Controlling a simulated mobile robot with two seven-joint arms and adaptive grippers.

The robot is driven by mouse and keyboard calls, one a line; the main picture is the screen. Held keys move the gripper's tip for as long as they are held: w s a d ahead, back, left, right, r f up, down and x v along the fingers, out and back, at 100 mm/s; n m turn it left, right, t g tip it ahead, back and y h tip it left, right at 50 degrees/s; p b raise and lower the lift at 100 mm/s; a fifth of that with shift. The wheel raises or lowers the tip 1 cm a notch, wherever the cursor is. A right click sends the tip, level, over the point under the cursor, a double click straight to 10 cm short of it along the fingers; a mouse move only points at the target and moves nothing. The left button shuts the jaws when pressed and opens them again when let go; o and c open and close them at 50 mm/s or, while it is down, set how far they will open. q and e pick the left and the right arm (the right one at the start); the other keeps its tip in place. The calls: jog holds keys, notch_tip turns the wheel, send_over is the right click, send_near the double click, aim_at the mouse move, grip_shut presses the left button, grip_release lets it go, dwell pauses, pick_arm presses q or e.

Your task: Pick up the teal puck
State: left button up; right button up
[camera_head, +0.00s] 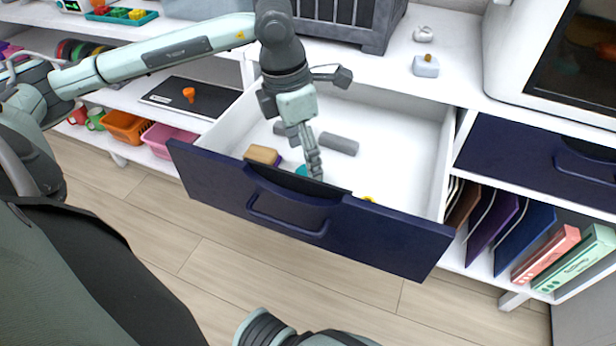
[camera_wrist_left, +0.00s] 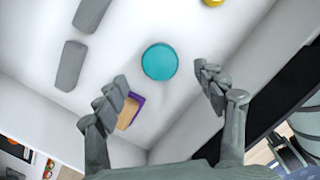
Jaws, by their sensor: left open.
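The teal puck (camera_head: 301,171) lies on the white floor of the open drawer, partly hidden by my left gripper in the head view. It shows whole in the left wrist view (camera_wrist_left: 159,62), round and flat-topped. My left gripper (camera_head: 314,168) reaches down into the drawer from above, close to the puck. In the left wrist view its two fingers (camera_wrist_left: 163,84) are spread wide apart with nothing between them. The puck appears just beyond the fingertips, roughly centred between them. I cannot tell the exact height of the fingertips above the drawer floor. My right gripper is not visible.
The drawer has a navy front (camera_head: 390,238). Inside are a purple-edged wooden block (camera_head: 262,154) near the left finger, two grey blocks (camera_head: 338,144) (camera_wrist_left: 70,65) and a yellow piece (camera_head: 368,198). White drawer walls surround them. A white worktop (camera_head: 450,76) lies behind.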

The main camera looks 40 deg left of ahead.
pick_arm(q)
jog(key=f, duration=0.5)
jog(key=shift+w+d+f, duration=0.2)
jog(key=shift+w, duration=0.1)
jog(key=shift+c, duration=0.2)
jog(key=shift+r, duration=0.1)
jog(key=c, duration=1.3)
